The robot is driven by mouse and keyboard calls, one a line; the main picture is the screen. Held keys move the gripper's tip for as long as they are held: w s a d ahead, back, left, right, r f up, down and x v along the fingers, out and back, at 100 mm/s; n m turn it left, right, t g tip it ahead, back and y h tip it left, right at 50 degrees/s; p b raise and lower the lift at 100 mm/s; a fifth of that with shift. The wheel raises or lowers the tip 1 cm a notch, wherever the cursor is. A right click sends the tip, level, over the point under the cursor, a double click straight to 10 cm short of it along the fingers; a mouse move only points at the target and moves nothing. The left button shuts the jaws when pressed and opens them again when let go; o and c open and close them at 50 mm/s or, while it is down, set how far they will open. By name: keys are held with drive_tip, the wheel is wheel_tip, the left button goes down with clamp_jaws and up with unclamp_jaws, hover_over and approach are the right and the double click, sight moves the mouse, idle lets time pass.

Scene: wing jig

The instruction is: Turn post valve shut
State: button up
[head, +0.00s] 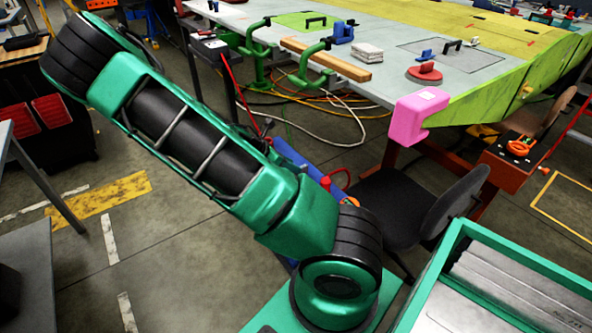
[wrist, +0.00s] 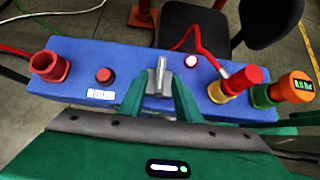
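In the wrist view, a long blue block (wrist: 125,70) crosses the picture. A grey metal valve lever (wrist: 161,72) stands at the middle of it. My gripper (wrist: 159,84) points at the lever, with one green fingertip on each side of it. The fingers are apart and look open; I cannot tell whether either touches the lever. In the head view, part of the blue block (head: 290,154) shows behind my green arm. The lever and my gripper are hidden there.
The block also carries a red socket (wrist: 50,66), a red button (wrist: 105,75), a red-capped fitting (wrist: 240,80) with a red hose, and an orange gauge (wrist: 292,88). A black chair (head: 400,208) stands close behind. The workbench (head: 350,95) with green clamps is beyond.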

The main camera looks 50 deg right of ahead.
drive_tip(key=shift+x, duration=2.6)
drive_tip(key=shift+c, duration=0.2)
